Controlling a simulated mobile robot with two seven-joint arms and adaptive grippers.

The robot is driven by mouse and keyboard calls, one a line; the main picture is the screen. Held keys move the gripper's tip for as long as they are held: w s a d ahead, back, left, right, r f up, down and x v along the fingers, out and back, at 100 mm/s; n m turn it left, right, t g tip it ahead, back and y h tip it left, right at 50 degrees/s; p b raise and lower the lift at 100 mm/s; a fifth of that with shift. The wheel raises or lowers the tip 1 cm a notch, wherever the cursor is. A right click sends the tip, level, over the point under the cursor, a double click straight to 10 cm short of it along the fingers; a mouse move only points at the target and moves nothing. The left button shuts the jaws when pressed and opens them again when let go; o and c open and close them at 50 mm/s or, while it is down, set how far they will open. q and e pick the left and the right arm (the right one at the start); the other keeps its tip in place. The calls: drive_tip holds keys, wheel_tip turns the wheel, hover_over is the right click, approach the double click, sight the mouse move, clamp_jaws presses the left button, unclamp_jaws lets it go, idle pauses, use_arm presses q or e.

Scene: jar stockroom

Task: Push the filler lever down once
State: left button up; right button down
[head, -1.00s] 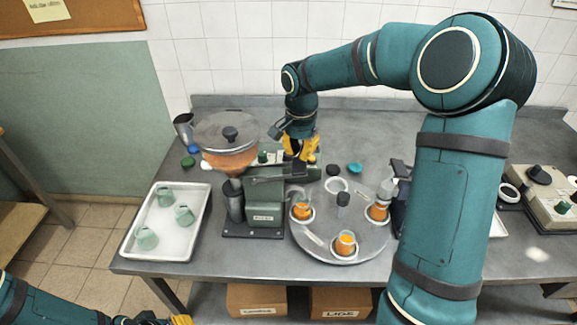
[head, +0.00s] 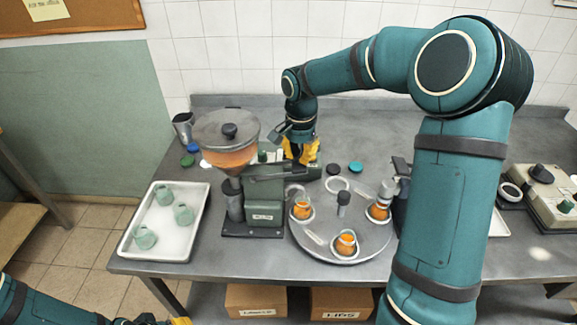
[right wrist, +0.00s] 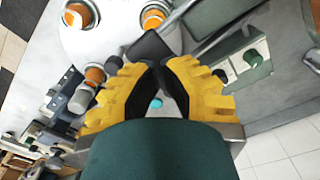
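The filler (head: 265,190) is a green machine with an orange-filled hopper (head: 230,158) on the left of the bench. Its dark lever (head: 305,174) reaches right from the body. My right gripper (head: 300,155) is at the lever, its lower part partly hidden. In the right wrist view the dark lever end (right wrist: 150,46) lies just past the fingertips. There the fingers of the right gripper (right wrist: 156,68) meet at their tips with nothing held. I cannot tell whether they touch the lever. My left gripper (head: 181,321) barely shows at the bottom edge; its opening is unclear.
A round turntable (head: 335,222) right of the filler bears several orange-filled jars (head: 345,244). A white tray (head: 160,252) with green cups (head: 183,213) stands at left. A teal lid (head: 355,166) and a dark lid (head: 333,169) lie behind the turntable. A control box (head: 545,195) is at right.

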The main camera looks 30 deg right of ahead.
drive_tip(key=shift+f+b, duration=0.3)
drive_tip(key=shift+f, duration=0.45)
drive_tip(key=shift+s+d+f+b, duration=0.15)
drive_tip(key=shift+f+b, duration=1.6)
drive_tip(key=shift+f, duration=0.55)
drive_tip(key=shift+r, duration=0.15)
drive_tip(key=shift+r+p, duration=2.9)
drive_tip(key=shift+r, duration=1.05)
drive_tip(key=shift+r+p, duration=1.9)
drive_tip(key=shift+r, duration=0.6)
